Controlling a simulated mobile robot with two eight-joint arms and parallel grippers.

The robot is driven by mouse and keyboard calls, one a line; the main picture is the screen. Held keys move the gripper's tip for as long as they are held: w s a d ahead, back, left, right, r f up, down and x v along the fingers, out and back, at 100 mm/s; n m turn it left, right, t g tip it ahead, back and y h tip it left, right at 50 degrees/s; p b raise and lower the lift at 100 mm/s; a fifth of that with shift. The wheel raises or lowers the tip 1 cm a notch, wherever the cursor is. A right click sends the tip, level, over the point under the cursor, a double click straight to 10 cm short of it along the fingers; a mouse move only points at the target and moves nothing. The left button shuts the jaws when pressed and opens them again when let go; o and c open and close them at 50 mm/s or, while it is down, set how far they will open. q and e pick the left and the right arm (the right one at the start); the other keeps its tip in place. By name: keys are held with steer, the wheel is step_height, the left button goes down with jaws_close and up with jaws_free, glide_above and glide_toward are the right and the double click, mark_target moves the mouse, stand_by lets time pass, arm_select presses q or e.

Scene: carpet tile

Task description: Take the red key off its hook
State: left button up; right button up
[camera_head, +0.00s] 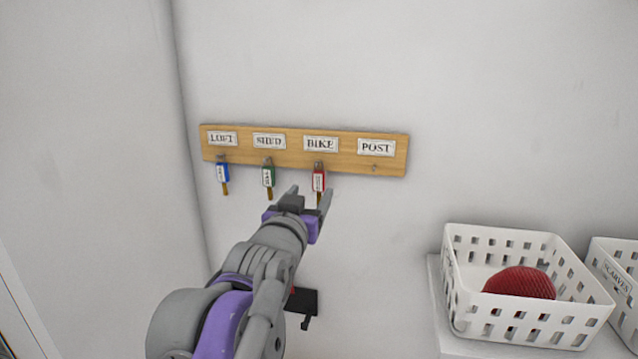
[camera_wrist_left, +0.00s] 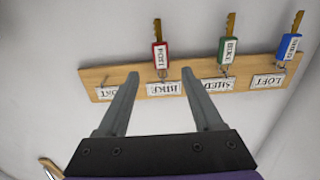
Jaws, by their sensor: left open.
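The red key (camera_head: 319,179) hangs from the hook under the BIKE label on a wooden key rack (camera_head: 343,145) on the wall. It also shows in the left wrist view (camera_wrist_left: 160,54), where the picture is upside down. My left gripper (camera_head: 311,191) is open and empty, just below and in front of the red key. In the left wrist view its fingertips (camera_wrist_left: 160,75) lie either side of the red key's tag in the picture; I see no contact. My right gripper is not in view.
A green key (camera_head: 268,176) hangs under SHED and a blue key (camera_head: 223,173) under LOFT, both left of the red key. The POST hook (camera_head: 374,168) is empty. A white basket (camera_head: 460,300) with a red ribbed item (camera_head: 520,282) stands at lower right, beside another basket (camera_head: 617,285).

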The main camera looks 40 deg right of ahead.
mark_target(318, 181)
arm_select(q)
steer(key=shift+x, duration=3.1)
steer(key=shift+f, duration=0.1)
steer(key=shift+c, duration=0.3)
jaws_close()
